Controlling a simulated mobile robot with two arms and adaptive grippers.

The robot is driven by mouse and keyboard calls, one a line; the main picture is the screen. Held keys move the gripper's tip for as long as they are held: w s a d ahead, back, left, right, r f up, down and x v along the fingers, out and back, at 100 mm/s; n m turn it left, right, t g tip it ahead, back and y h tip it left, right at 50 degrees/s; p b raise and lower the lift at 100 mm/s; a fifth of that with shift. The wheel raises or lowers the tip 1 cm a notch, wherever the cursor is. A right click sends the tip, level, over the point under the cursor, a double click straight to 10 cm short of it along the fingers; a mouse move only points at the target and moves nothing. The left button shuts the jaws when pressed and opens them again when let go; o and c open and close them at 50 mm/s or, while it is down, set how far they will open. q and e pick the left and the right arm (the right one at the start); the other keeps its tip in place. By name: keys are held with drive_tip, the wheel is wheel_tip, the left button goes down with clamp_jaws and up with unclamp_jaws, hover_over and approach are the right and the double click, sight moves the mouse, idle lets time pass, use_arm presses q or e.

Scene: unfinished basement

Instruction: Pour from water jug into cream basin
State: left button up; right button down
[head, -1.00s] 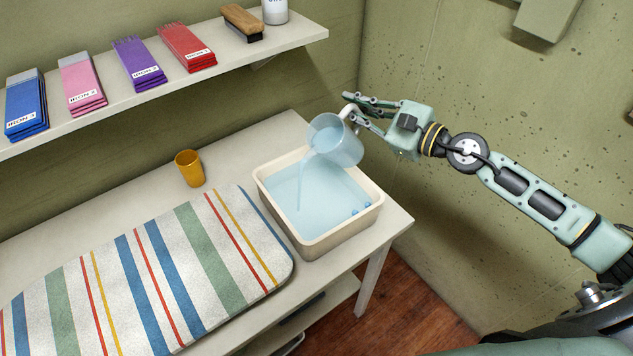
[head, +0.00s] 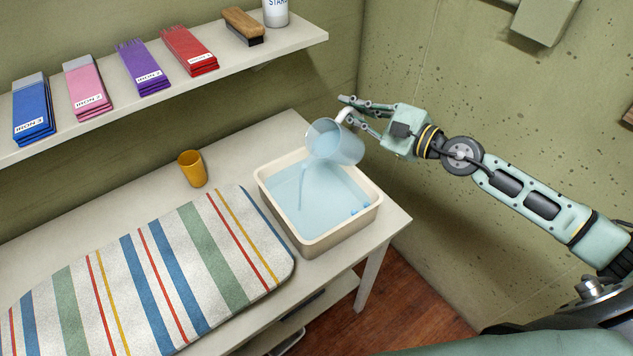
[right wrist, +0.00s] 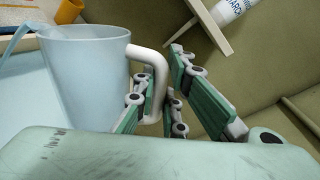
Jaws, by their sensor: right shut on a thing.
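The clear blue water jug (head: 345,146) is tipped to the left above the cream basin (head: 331,236), and a thin stream of water (head: 301,188) falls from its mouth into the basin. The basin holds pale blue water, with small blue bits near its right corner. My right gripper (head: 350,109) is shut on the jug's white handle. In the right wrist view, the jug (right wrist: 85,80) hangs left of my right gripper's fingers (right wrist: 165,100), with its handle (right wrist: 157,85) between them. My left gripper is not in view.
A yellow cup (head: 192,169) stands on the table (head: 232,158) behind and left of the basin. A striped ironing pad (head: 150,270) covers the table's left front. A wall shelf (head: 200,80) above holds folded cloths, a brush (head: 243,25) and a white bottle (head: 276,12).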

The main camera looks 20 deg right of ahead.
sight(344, 118)
drive_tip(key=shift+a+r+n+p, duration=0.2)
drive_tip(key=shift+r+n+p, duration=0.1)
drive_tip(key=shift+p, duration=0.45)
drive_tip(key=shift+s+a+n+p, duration=0.15)
drive_tip(key=shift+a+n+p, duration=0.2)
drive_tip(key=shift+p, duration=0.7)
drive_tip(key=shift+s+a+n+p, duration=0.15)
drive_tip(key=shift+n+p, duration=0.1)
drive_tip(key=shift+p, duration=0.55)
drive_tip(key=shift+s+a+r+n+p, duration=0.1)
drive_tip(key=shift+a+n+p, duration=0.2)
drive_tip(key=shift+p, duration=0.65)
drive_tip(key=shift+a+h+p, duration=0.15)
drive_tip(key=shift+h+p, duration=0.15)
drive_tip(key=shift+p, duration=0.15)
drive_tip(key=shift+s+a+n+p, duration=0.15)
drive_tip(key=shift+a+n+p, duration=0.05)
drive_tip(key=shift+n+p, duration=0.25)
drive_tip(key=shift+s+a+p, duration=0.1)
drive_tip(key=shift+a+p, duration=0.15)
drive_tip(key=shift+p, duration=0.4)
drive_tip(key=shift+n, duration=0.25)
